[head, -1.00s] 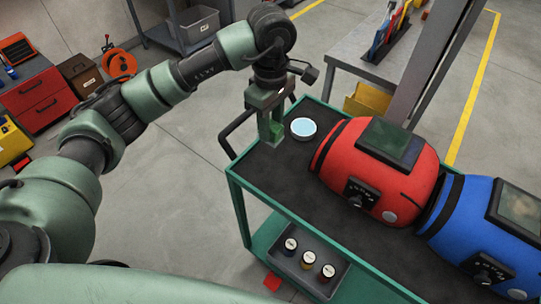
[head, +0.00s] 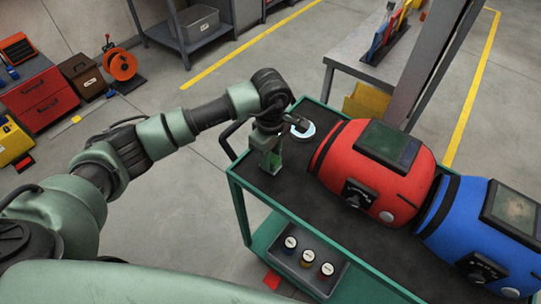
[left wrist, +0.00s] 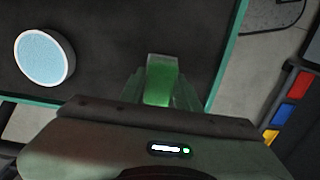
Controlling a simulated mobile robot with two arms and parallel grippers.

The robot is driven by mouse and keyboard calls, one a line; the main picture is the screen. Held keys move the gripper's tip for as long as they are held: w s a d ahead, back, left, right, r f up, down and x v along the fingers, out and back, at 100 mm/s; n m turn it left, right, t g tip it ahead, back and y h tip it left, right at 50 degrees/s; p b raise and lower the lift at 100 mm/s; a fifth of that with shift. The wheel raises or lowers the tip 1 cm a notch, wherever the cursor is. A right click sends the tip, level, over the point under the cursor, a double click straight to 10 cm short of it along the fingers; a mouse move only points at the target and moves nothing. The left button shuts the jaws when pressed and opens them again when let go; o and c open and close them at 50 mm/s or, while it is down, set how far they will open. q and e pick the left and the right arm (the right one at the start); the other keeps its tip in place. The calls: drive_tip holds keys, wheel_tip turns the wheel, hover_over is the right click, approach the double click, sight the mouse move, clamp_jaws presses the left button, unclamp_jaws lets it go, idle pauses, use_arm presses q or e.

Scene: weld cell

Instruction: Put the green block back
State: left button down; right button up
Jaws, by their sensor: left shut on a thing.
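My left gripper (head: 268,162) points down over the dark top of the green cart (head: 300,215), near its left end. It is shut on the green block (left wrist: 161,82), which shows between the fingers in the left wrist view. In the head view the fingers partly hide the block. I cannot tell whether the block touches the cart top. A round white dish with a pale blue top (head: 303,132) stands just beyond the gripper to the right, and also shows in the left wrist view (left wrist: 45,58). My right gripper is out of view.
A red rounded machine (head: 375,180) and a blue one (head: 480,240) fill the cart's right side. A grey tray (head: 325,285) with three jars sits lower at the front. A black handle (head: 228,140) sticks out left. Some dark cart top is bare before the gripper.

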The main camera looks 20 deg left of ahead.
use_arm(q)
drive_tip(key=shift+f+b, duration=0.2)
drive_tip(key=shift+b, duration=0.1)
drive_tip(key=c, duration=1)
unclamp_jaws()
drive_tip(key=shift+r, duration=0.15)
drive_tip(key=shift+r+p, duration=0.25)
drive_tip(key=shift+p, duration=0.2)
wheel_tip(320, 180, up, 12)
drive_tip(key=shift+f+b, duration=0.15)
drive_tip(key=shift+b, duration=0.8)
